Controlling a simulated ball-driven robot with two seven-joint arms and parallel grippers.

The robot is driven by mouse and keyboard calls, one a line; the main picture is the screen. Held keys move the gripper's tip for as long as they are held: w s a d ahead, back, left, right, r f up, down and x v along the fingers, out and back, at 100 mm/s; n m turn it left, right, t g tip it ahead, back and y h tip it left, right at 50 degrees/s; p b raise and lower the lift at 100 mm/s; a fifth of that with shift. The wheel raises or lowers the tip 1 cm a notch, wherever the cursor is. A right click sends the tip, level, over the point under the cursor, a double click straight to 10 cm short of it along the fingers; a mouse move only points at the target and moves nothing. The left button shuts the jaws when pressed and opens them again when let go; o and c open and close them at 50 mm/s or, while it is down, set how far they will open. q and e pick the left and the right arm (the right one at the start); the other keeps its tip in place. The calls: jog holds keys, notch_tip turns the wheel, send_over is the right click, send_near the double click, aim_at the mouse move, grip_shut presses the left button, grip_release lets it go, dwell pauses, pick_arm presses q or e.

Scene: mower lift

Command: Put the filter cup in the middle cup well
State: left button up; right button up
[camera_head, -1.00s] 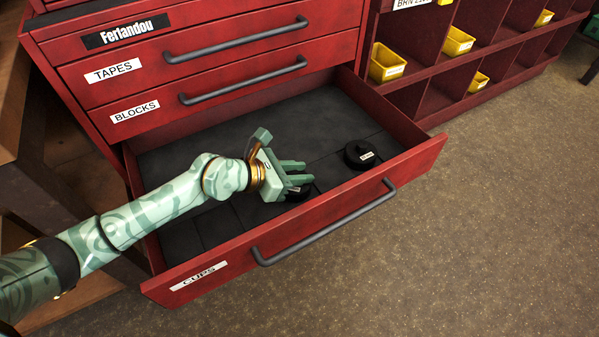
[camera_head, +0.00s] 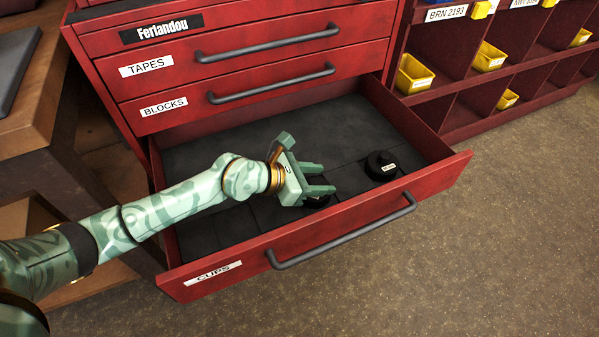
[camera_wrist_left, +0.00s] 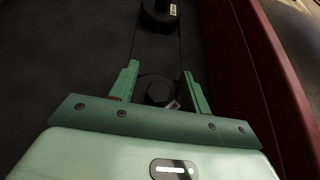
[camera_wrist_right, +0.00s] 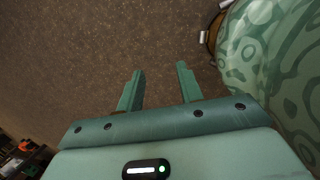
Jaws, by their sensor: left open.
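The CUPS drawer (camera_head: 300,246) is open and lined with dark grey wells. A black cup (camera_head: 318,202) sits in it under my left gripper (camera_head: 326,179), mostly hidden in the head view. In the left wrist view this cup (camera_wrist_left: 159,92), with a small pale label, lies between the spread fingers (camera_wrist_left: 158,82); I see no grip on it. A second black labelled cup (camera_head: 381,166) stands to its right in the drawer; it also shows in the left wrist view (camera_wrist_left: 158,18). I cannot read which is the filter cup. My right gripper (camera_wrist_right: 158,85) is open and empty above the floor.
The drawer's front wall lies close to my left gripper. Shut TAPES (camera_head: 260,38) and BLOCKS (camera_head: 270,82) drawers are above. A wooden bench (camera_head: 35,105) is at left. Shelves with yellow bins (camera_head: 414,76) are at right. The front floor is clear.

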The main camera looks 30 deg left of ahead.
pick_arm(q)
jog(key=p+v, duration=0.2)
jog(key=v, duration=0.3)
jog(key=shift+r, duration=0.25)
jog(key=p+v, duration=0.2)
jog(key=v, duration=0.4)
jog(key=shift+s+a+p, duration=0.25)
jog(key=shift+s+p, duration=0.05)
jog(key=shift+p, duration=0.1)
pick_arm(e)
jog(key=s+f+m+g+y, duration=0.1)
jog(key=s+f, duration=0.3)
jog(key=s, duration=0.4)
jog(key=s+f+m+g, duration=0.1)
jog(key=s+f, duration=0.4)
jog(key=s, duration=0.4)
jog(key=shift+f+y, duration=0.15)
jog(key=shift+y, duration=0.25)
jog(key=shift+a, duration=0.1)
